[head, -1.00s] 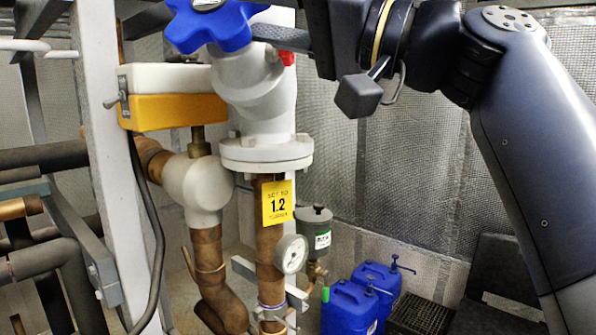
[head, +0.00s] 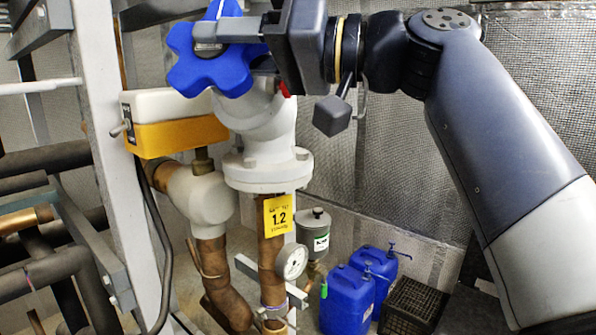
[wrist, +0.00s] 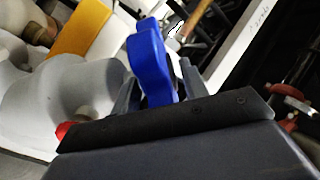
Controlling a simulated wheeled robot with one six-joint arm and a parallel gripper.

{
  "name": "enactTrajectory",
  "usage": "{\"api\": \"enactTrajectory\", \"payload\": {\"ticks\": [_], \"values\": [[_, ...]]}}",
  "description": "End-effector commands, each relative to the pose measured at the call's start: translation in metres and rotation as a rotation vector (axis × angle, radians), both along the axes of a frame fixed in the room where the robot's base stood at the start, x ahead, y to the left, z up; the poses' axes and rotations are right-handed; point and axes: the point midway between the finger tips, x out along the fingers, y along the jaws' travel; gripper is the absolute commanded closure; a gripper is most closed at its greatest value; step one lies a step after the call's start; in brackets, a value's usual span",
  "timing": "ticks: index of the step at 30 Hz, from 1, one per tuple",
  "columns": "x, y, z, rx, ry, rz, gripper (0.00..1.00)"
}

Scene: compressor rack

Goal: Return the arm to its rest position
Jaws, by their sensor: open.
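My gripper (head: 235,42) is at the blue handwheel (head: 203,62) on top of the white valve (head: 262,125). In the head view its fingers reach across the upper right of the wheel. In the wrist view my gripper (wrist: 160,88) is open, with one finger on each side of a lobe of the blue handwheel (wrist: 147,58). I cannot tell whether the fingers touch the lobe. My dark arm comes in from the right and is bent well out in front, over the valve.
A yellow and white actuator box (head: 172,122) stands left of the valve. A yellow tag (head: 279,215), a gauge (head: 292,262) and copper pipes are below. Blue canisters (head: 346,300) stand on the floor. A white post (head: 110,150) rises at the left. Mesh wall lies behind.

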Motion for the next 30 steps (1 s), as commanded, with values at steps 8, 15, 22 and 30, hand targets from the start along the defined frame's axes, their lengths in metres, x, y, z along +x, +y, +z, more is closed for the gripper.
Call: {"api": "enactTrajectory", "payload": {"ticks": [8, 15, 22, 30], "values": [[-0.003, -0.022, -0.001, -0.032, 0.006, 0.017, 0.58], [-0.009, -0.05, -0.001, -0.031, 0.007, 0.017, 0.58], [-0.015, -0.075, -0.001, -0.031, 0.007, 0.017, 0.58], [-0.02, -0.096, 0.0, -0.03, 0.008, 0.02, 0.58]]}}
